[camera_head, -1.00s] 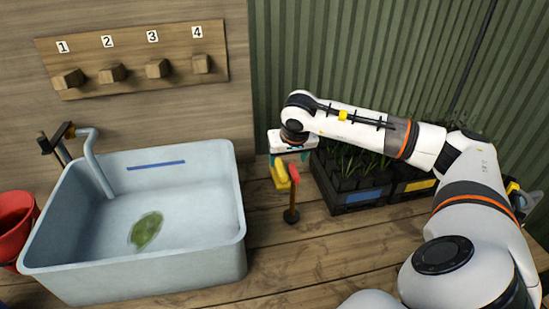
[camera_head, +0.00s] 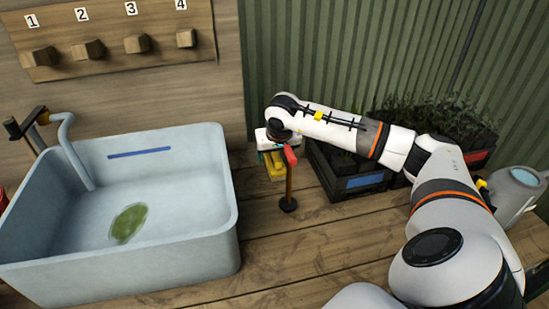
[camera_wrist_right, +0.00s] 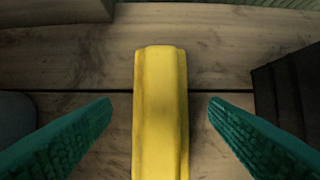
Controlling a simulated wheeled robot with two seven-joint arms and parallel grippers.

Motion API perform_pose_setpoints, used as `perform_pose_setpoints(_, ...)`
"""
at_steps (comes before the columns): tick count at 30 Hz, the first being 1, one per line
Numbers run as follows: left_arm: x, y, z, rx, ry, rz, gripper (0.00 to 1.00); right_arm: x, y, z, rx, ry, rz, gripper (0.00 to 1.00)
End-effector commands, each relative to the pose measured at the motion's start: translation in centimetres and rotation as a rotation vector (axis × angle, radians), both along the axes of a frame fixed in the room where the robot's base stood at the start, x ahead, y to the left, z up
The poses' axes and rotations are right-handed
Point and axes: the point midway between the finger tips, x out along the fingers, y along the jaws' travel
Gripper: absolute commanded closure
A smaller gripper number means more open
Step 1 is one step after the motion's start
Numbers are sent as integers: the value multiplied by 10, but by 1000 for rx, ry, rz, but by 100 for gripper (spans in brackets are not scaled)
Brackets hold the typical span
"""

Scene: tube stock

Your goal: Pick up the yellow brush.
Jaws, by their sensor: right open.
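The yellow brush (camera_wrist_right: 160,110) is a long yellow block in the right wrist view, lying lengthwise between my right fingers with a gap on each side. In the head view the yellow brush (camera_head: 277,172) shows only in part, below my right gripper and behind a red-topped post (camera_head: 289,185). My right gripper (camera_wrist_right: 160,104) is open, with green ridged fingers on either side of the brush, not touching it. In the head view the right gripper (camera_head: 271,153) is partly hidden by its wrist and the red top. My left gripper is out of view.
A pale blue sink (camera_head: 228,200) stands left of the brush. A black crate of plants (camera_head: 335,190) stands to the right. A grey watering can (camera_head: 515,190) is at the far right. Numbered wooden pegs (camera_head: 88,49) are on the wall. Bare planks lie in front.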

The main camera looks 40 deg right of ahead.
Motion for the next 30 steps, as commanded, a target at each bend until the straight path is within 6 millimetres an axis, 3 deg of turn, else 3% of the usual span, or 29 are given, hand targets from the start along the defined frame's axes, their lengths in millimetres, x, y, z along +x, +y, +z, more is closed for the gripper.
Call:
perform_pose_setpoints(3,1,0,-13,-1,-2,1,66,4,-2,-15,0,-1,0,31)
perform_pose_setpoints(12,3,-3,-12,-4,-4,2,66,5,-4,-15,-2,0,1,33)
perform_pose_setpoints(21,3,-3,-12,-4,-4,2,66,5,-3,-16,-2,0,1,81)
perform_pose_setpoints(30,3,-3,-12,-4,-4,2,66,6,-4,-9,-1,-3,0,82)
